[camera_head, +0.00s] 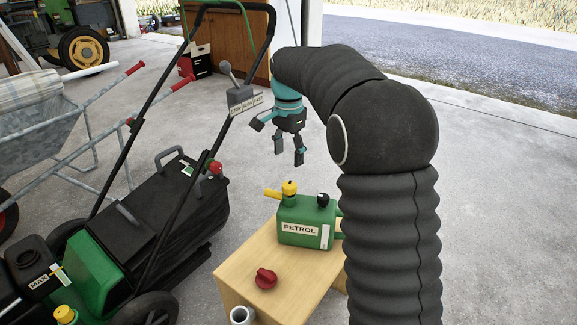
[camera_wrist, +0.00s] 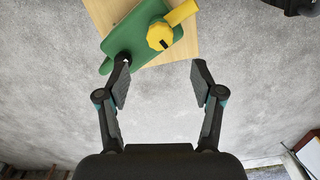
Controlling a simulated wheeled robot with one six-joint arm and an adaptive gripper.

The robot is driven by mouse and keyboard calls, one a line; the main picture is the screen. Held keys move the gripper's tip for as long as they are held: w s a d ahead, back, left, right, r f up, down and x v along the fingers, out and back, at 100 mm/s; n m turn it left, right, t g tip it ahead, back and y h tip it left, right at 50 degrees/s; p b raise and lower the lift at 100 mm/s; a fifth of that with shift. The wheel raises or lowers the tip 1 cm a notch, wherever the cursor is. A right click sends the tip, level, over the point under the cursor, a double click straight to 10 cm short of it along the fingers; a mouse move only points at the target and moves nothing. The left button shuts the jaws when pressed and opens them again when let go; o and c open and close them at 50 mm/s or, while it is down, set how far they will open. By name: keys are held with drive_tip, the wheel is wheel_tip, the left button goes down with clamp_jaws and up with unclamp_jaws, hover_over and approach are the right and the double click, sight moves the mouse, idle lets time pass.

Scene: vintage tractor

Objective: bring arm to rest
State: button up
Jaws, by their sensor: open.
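My gripper (camera_head: 289,158) hangs at the end of my black-sleeved arm, fingers pointing down, in the head view. It is above and behind the green petrol can. In the wrist view my gripper (camera_wrist: 158,82) has its two fingers spread apart with nothing between them. Bare concrete floor shows between the fingers. The green petrol can (camera_head: 290,241), with a yellow spout and a black cap, stands upright on the wooden stand. The can (camera_wrist: 132,42) also shows at the top of the wrist view, beyond the left fingertip.
A lawn mower (camera_head: 140,235) with a tall handle stands left. A wheelbarrow (camera_head: 40,140) is farther left. Concrete floor is clear at the right.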

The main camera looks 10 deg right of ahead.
drive_tip(key=shift+r, duration=0.5)
